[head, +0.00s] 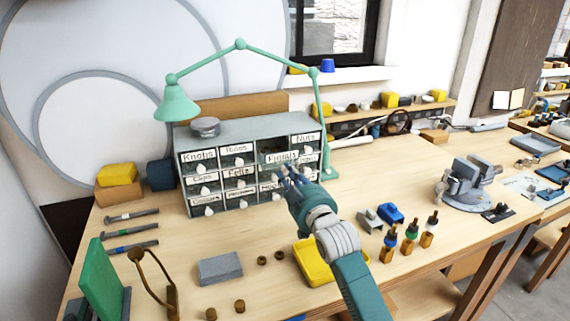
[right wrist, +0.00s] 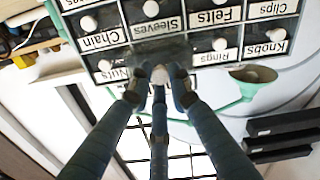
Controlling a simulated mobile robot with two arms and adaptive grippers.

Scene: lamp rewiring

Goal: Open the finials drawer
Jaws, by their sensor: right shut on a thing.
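The grey drawer cabinet (head: 255,128) stands at the back of the bench with labelled drawers and white knobs. The finials drawer (head: 282,157) is in its top row, between the Rings and Nuts drawers. Its front sits forward of its neighbours, with a dark gap behind it, so it is partly pulled out. My right gripper (head: 287,172) is at this drawer's front. In the right wrist view, its fingers are closed around a white knob (right wrist: 160,74); the Finials label cannot be read there. My left gripper is not in view.
A green lamp (head: 240,44) arches over the cabinet, its base at the cabinet's right. A yellow tray (head: 312,264) lies under my right forearm. A grey block (head: 220,268) is front left and a vise (head: 466,185) at right. Bench space before the cabinet is mostly clear.

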